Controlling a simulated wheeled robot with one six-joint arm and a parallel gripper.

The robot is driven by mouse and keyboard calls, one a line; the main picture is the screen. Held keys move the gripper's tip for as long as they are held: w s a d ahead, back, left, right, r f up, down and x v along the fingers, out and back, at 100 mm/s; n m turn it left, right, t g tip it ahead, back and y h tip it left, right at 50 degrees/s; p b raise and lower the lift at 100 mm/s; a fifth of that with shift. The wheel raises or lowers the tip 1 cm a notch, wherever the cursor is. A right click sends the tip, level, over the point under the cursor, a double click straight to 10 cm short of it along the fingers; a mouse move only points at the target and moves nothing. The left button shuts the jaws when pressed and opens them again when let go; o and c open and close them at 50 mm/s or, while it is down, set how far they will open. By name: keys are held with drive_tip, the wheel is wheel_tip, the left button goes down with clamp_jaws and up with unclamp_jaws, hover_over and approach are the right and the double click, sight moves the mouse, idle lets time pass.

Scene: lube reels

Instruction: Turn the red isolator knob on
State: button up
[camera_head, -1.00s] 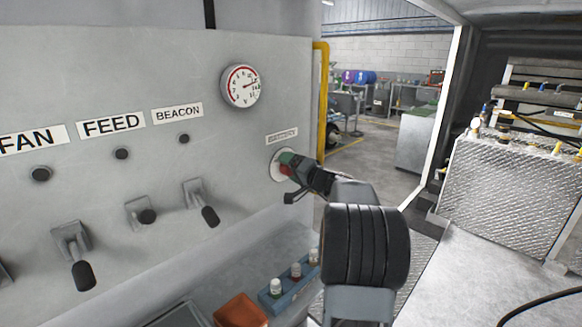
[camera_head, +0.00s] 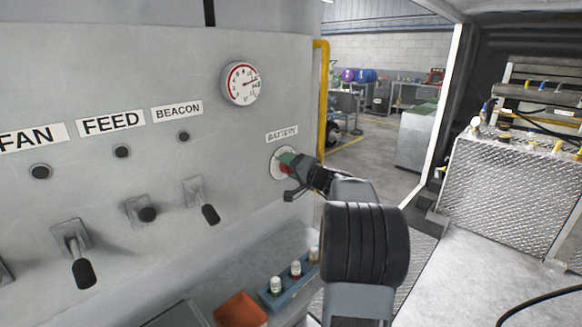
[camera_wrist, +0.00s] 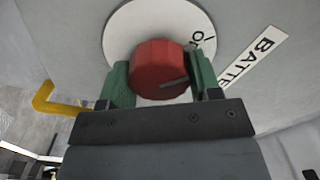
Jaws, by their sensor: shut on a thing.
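The red isolator knob (camera_wrist: 158,68) sits on a round white plate (camera_wrist: 124,36) on the grey panel, beside the BATTERY label (camera_head: 282,133). In the wrist view the knob is between the two green fingers of my gripper (camera_wrist: 160,84), which are shut on its sides. A dark pointer line on the knob slants, and dark markings show on the plate near the right finger, partly hidden. In the head view my gripper (camera_head: 286,163) meets the knob (camera_head: 285,171) at the panel's right side, covering much of it.
Left of the knob are black-handled levers (camera_head: 210,214) under FAN, FEED and BEACON labels (camera_head: 177,111), and a dial gauge (camera_head: 241,83) above. A blue rack (camera_head: 290,283) with small bottles and an orange bin (camera_head: 240,310) stand below. A yellow pipe (camera_head: 321,90) runs along the panel's right edge.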

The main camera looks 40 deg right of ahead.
drive_tip(key=shift+f, duration=0.1)
drive_tip(key=m+b, duration=0.2)
drive_tip(key=m, duration=0.1)
drive_tip(key=shift+f, duration=0.1)
drive_tip(key=m+b, duration=0.1)
drive_tip(key=m, duration=0.4)
drive_tip(key=shift+m+b, duration=0.3)
drive_tip(key=shift+b, duration=0.1)
drive_tip(key=m, duration=0.4)
drive_tip(key=m+p, duration=0.2)
drive_tip(key=m, duration=0.3)
drive_tip(key=shift+m, duration=0.3)
drive_tip(key=o, duration=0.9)
